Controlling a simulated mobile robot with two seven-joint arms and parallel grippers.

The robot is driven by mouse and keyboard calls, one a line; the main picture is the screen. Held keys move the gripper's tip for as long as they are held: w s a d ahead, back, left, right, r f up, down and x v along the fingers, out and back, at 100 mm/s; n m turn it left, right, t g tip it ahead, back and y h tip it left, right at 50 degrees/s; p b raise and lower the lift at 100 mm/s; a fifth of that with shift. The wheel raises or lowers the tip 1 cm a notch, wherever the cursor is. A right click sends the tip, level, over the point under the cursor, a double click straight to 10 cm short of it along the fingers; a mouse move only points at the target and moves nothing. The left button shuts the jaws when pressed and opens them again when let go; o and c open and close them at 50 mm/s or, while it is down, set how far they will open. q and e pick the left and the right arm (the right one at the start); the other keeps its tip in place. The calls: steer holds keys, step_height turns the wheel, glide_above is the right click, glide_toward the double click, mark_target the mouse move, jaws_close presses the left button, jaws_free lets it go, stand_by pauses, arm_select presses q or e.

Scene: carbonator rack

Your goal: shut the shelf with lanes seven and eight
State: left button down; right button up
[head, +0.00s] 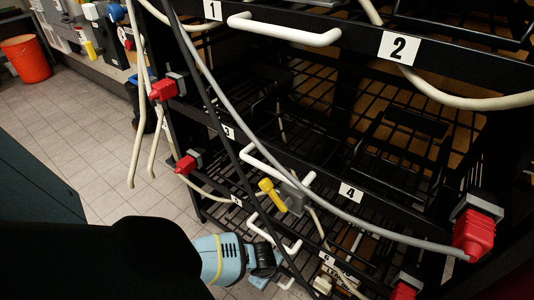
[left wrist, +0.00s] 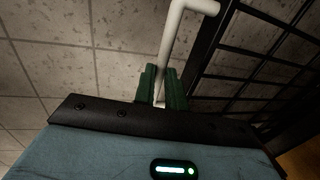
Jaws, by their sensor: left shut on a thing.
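My left gripper (head: 279,273) reaches in from the bottom of the head view, low at the front of the black rack. In the left wrist view its green fingers (left wrist: 163,88) are shut on a white bar handle (left wrist: 178,40), which runs up and bends right towards the black wire shelf (left wrist: 245,60). In the head view this handle is mostly hidden by the gripper. Labels seven and eight do not show, so I cannot read which shelf the handle belongs to. My right gripper is not in view.
Shelves above carry white handles (head: 285,30) and labels one to six. Grey and white hoses hang across the rack front. Red connectors (head: 473,235) and a yellow-handled valve (head: 270,192) stick out. Tiled floor (head: 85,150) is open at left; an orange bucket (head: 27,58) stands far left.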

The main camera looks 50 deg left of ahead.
arm_select(q)
steer(key=c, duration=1.5)
jaws_free()
steer(key=shift+s, duration=0.2)
steer(key=shift+o, duration=0.2)
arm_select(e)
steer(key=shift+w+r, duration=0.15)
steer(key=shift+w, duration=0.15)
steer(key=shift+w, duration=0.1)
